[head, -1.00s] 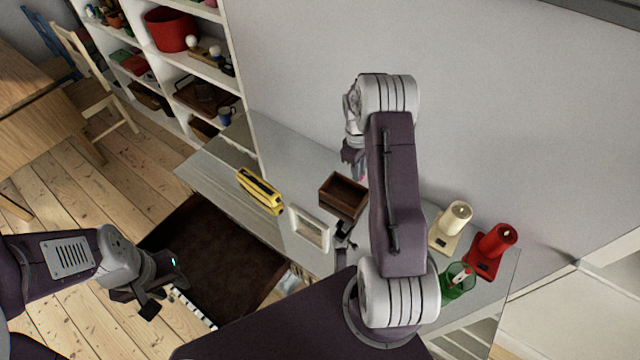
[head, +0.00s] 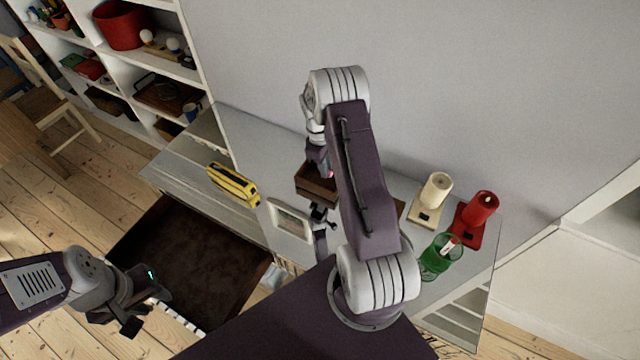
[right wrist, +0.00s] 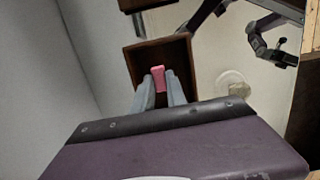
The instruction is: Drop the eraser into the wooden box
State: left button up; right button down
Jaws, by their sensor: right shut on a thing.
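The wooden box (head: 316,193) is a small dark brown open box on the grey shelf top, partly hidden by my right arm in the head view. In the right wrist view its open inside (right wrist: 143,60) lies just beyond my fingertips. My right gripper (right wrist: 160,88) is shut on the pink eraser (right wrist: 158,75). The eraser shows in front of the box opening; its exact height above it is hard to judge. In the head view only a speck of pink shows by the right gripper (head: 325,168). My left gripper (head: 146,308) is open and empty, low at the left, far from the box.
A picture frame (head: 290,220) stands close in front of the box. A yellow-and-black object (head: 233,184) lies to its left. The wall is close behind.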

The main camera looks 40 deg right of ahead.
jog(key=c, duration=1.3)
grip_release()
jog(key=r, duration=0.6)
jog(key=w+r, duration=0.1)
jog(key=r, duration=0.2)
jog(key=shift+a+b, duration=0.3)
jog(key=shift+b, duration=0.1)
